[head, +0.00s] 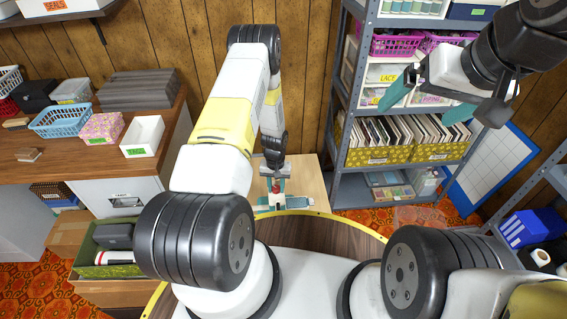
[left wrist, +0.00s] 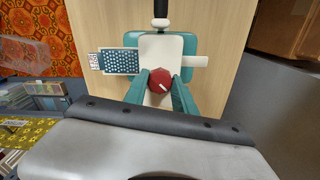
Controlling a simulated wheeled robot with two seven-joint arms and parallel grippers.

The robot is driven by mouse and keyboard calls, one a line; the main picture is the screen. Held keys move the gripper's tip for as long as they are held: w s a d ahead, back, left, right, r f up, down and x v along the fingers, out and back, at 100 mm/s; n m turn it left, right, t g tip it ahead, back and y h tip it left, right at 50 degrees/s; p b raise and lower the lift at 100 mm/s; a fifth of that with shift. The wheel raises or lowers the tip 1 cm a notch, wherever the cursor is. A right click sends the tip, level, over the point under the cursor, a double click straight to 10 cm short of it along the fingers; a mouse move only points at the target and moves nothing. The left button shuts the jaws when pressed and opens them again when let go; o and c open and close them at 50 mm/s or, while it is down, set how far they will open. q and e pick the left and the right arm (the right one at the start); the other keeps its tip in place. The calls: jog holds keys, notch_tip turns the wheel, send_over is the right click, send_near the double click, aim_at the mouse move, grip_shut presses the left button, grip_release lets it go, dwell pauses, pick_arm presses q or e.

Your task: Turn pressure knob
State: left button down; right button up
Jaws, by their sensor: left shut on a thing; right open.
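The pressure knob (left wrist: 160,87) is a red round knob with a white mark, on the cream body of a small teal and cream machine (left wrist: 184,42) in the left wrist view. My left gripper (left wrist: 160,84) is shut on the knob, with one teal finger on each side of it. In the head view my left gripper (head: 276,184) reaches down to the machine on the small light wooden table (head: 308,186), and my arm hides part of it. My right gripper (head: 425,100) is open and empty, raised in front of the shelf at the upper right.
A metal shelf (head: 375,192) with baskets and files stands at the right. A wooden desk (head: 60,165) with a blue basket (head: 60,121), a white tray (head: 142,136) and boxes is at the left. A white and blue grid board (head: 492,165) leans at the right.

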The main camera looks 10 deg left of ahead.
aim_at(276, 188)
pick_arm(q)
jog(key=shift+m, duration=1.2)
jog(key=c, duration=1)
grip_release()
jog(key=shift+r, duration=3.95)
